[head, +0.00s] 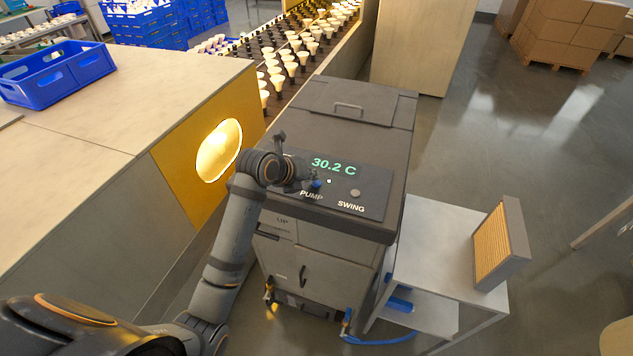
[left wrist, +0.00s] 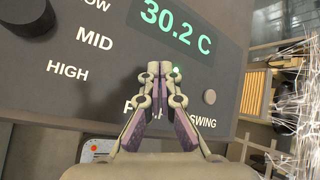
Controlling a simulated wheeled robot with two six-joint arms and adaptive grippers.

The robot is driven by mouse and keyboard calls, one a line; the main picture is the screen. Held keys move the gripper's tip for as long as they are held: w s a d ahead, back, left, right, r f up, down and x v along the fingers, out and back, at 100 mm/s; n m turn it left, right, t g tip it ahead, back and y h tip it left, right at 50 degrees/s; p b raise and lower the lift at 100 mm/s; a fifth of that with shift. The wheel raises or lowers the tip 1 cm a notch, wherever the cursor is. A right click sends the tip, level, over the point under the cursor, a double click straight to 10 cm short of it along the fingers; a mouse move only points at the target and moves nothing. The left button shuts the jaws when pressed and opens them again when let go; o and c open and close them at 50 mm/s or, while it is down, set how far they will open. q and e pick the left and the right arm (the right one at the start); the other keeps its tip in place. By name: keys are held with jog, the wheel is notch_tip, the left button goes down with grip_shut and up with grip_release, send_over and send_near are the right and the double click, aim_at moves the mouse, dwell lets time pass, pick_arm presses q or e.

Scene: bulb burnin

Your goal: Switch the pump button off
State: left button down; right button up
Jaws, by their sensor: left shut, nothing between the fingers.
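The control panel (head: 372,184) is on top of a dark cabinet, with a green "30.2 C" display and the labels PUMP and SWING. My left gripper (head: 313,183) is over the panel just above the PUMP label, its fingers shut together and empty. In the left wrist view the closed fingertips (left wrist: 160,68) are just below the display. The pump button itself is hidden behind the fingers; I cannot tell whether they touch it. A small green light (left wrist: 176,69) glows just right of the fingertips. My right gripper is out of view.
The round grey SWING button (head: 355,193) is to the right on the panel. A black knob (left wrist: 32,17) with LOW, MID and HIGH labels is at the left. A grey side table (head: 432,243) holds a framed filter (head: 494,245). A yellow-lit wall window (head: 218,150) is left of my arm.

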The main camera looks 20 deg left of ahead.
aim_at(311, 186)
pick_arm(q)
jog(key=shift+f, duration=0.15)
jog(key=shift+f, duration=0.3)
dwell(0.4)
jog(key=shift+r+p, duration=0.4)
jog(key=shift+r, duration=0.1)
notch_tip(311, 186, up, 6)
jog(key=p, duration=0.5)
jog(key=shift+p, duration=0.35)
